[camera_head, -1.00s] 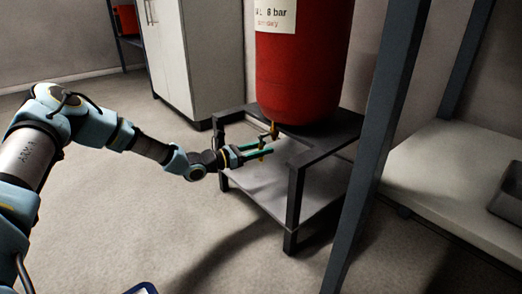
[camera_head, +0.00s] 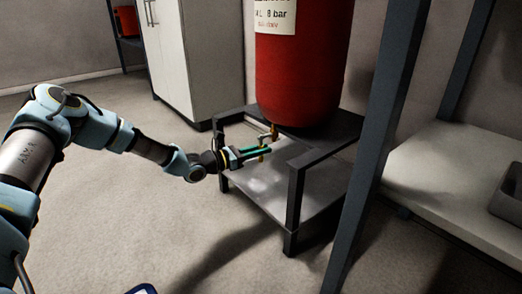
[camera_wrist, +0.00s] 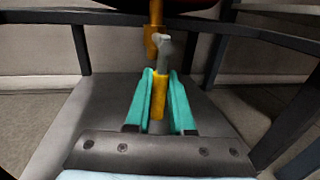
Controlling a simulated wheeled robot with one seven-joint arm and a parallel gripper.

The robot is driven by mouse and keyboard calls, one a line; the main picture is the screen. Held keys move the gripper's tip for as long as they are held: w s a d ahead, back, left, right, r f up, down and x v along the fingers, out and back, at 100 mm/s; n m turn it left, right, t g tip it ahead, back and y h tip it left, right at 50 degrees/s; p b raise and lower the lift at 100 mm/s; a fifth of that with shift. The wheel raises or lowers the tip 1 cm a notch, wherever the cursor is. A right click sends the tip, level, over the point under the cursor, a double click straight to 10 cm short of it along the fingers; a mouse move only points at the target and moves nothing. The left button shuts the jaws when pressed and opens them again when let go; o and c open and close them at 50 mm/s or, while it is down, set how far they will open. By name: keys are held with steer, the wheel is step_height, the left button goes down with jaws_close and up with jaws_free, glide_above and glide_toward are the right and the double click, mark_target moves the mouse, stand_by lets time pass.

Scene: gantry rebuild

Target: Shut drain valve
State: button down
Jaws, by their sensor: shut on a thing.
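The red tank (camera_head: 298,75) stands on a dark frame, and the drain valve's brass body (camera_head: 274,131) hangs under it. In the wrist view the valve's brass body (camera_wrist: 154,30) is at the top centre. Its grey metal lever runs toward me and ends in a yellow grip (camera_wrist: 159,96). My gripper (camera_head: 262,151) is at the lever below the tank. In the wrist view the teal fingers of my gripper (camera_wrist: 164,95) lie on both sides of the yellow grip and are shut on it. The lower end of the grip is between the fingers.
The tank's dark stand (camera_head: 293,205) has legs and a top rail around the valve, with a grey lower shelf (camera_head: 262,185). A dark upright post (camera_head: 375,150) and a pale bench (camera_head: 455,180) are to the right. A white cabinet (camera_head: 195,60) stands behind. Open floor lies in front.

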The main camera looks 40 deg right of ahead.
steer(key=shift+s+p, duration=0.1)
steer(key=shift+p, duration=0.3)
stand_by(0.5)
steer(key=shift+s+a+r+n+t+h+p, duration=0.1)
steer(key=shift+s+r+n+t+h+p, duration=0.45)
steer(key=shift+n+p, duration=2.4)
steer(key=shift+s+r+n+t+h+p, duration=0.4)
steer(key=shift+s+r+n+t+p, duration=0.35)
steer(key=shift+n+p, duration=2.25)
steer(key=shift+s+a+r+n+t+h+p, duration=0.1)
steer(key=shift+s+r+n+t+h+p, duration=0.55)
steer(key=shift+n+p, duration=2.3)
steer(key=n+b, duration=0.2)
steer(key=shift+s+r+n, duration=0.1)
steer(key=shift+r+n, duration=0.05)
steer(key=shift+n, duration=0.25)
steer(key=c, duration=0.8)
jaws_free()
steer(key=p+v, duration=0.1)
steer(key=v, duration=0.4)
steer(key=p+v, duration=0.1)
steer(key=v, duration=0.4)
steer(key=shift+a+r, duration=0.15)
steer(key=shift+a, duration=0.25)
